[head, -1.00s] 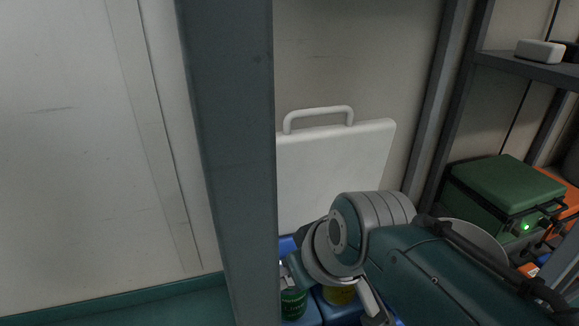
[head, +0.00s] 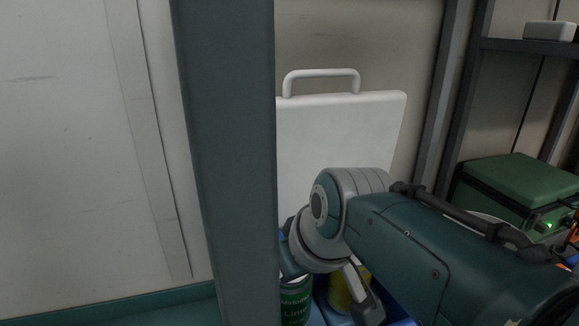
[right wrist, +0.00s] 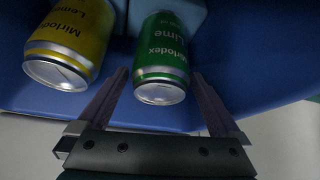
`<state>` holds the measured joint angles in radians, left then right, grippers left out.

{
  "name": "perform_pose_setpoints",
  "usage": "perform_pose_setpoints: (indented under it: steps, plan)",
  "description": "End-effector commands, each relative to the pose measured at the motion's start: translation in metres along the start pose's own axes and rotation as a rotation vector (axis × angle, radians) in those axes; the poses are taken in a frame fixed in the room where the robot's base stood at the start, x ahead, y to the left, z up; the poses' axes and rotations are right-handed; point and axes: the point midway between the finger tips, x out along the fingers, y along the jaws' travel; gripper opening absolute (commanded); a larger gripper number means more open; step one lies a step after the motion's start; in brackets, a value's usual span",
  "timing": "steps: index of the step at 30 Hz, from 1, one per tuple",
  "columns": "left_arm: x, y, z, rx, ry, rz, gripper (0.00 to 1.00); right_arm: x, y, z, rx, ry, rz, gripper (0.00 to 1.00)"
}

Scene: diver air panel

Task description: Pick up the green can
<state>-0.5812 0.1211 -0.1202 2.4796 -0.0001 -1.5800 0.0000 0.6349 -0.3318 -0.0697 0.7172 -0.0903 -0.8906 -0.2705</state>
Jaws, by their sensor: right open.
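The green can (right wrist: 162,62), labelled as lime, shows in the right wrist view with its silver end toward my right gripper (right wrist: 160,76). That gripper is open, with one finger on each side of the can in the picture and no clear contact. In the head view the green can (head: 295,304) is at the bottom, partly hidden by the grey post and my right wrist. A yellow can (right wrist: 70,45) is left of it in the right wrist view; in the head view the yellow can (head: 338,290) is mostly behind my right arm. My left gripper is not in view.
The cans are at a blue container or surface (right wrist: 25,85). A grey upright post (head: 228,160) stands close on the left. A white panel with a handle (head: 335,140) is behind. A green case (head: 510,190) and a shelf (head: 535,48) are at the right.

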Motion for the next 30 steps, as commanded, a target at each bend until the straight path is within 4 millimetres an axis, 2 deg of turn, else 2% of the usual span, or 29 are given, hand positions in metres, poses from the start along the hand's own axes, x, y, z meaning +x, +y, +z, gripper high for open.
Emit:
perform_pose_setpoints:
  steps: [2,27,30]
  plan:
    - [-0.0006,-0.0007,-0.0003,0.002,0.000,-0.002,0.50,-0.0005,-0.0001,-0.0002,0.000,0.000,0.000,1.00]
    - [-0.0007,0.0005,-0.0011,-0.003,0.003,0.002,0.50,-0.0001,0.0001,0.0006,0.000,-0.001,0.000,0.06]
    - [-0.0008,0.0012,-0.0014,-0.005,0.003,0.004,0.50,-0.0005,0.0002,-0.0006,0.000,0.002,0.001,0.00]
